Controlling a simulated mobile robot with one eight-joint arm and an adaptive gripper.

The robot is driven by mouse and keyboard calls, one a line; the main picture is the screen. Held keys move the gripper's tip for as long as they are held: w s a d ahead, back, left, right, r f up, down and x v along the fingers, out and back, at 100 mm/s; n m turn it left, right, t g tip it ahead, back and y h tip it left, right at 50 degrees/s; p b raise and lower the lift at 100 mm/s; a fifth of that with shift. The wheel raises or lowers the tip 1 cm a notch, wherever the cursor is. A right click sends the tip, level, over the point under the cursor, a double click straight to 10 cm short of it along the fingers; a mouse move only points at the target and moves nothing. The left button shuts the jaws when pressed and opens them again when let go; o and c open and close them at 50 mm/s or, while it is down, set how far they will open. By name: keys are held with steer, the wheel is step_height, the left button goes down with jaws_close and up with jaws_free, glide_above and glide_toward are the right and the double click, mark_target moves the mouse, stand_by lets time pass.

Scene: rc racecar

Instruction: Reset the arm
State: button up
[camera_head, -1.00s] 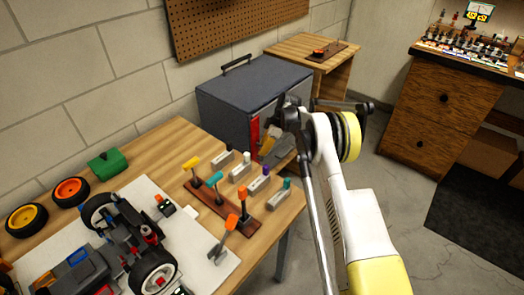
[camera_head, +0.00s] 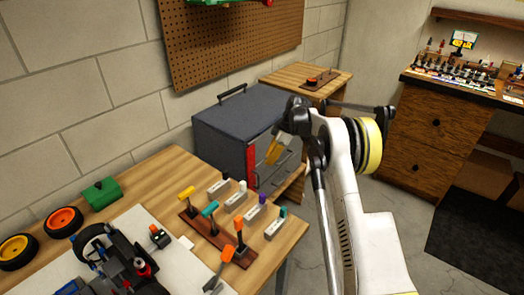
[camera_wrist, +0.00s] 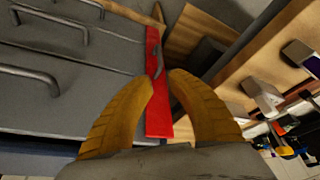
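My gripper (camera_head: 268,160) hangs beside the front of a dark grey toolbox cabinet (camera_head: 215,130), pointing downward in the head view. In the wrist view my gripper (camera_wrist: 163,80) shows two ribbed yellow-brown fingers with a gap between their tips and nothing held. A red strip (camera_wrist: 154,115) at the cabinet's edge lies beyond the fingers, seen through the gap; it also shows in the head view (camera_head: 251,165). I cannot tell how far the fingertips are from it. The arm is bent at the elbow, to the right of the cabinet.
Left, a wooden workbench (camera_head: 170,165) carries a tool rack (camera_head: 205,232), several grey blocks, loose wheels (camera_head: 64,222), a green box (camera_head: 101,194) and a partly assembled car (camera_head: 110,265). A small wooden table (camera_head: 290,72) stands behind. Open floor (camera_head: 405,235) lies right, before a drawer cabinet (camera_head: 430,125).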

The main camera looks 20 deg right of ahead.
steer(key=s+a+r+m+t+h, duration=0.1)
steer(key=s+a+r+m, duration=0.25)
steer(key=s+r, duration=0.7)
steer(key=s+a+r+m+t+h, duration=0.2)
steer(key=s+r+m, duration=0.2)
steer(key=s+r, duration=0.65)
steer(key=s+a+f+m+t+h, duration=0.1)
steer(key=s+m, duration=0.5)
steer(key=s, duration=1.7)
steer(key=shift+a+f+m+t, duration=0.25)
steer(key=shift+a+m+t, duration=0.1)
steer(key=shift+t, duration=0.55)
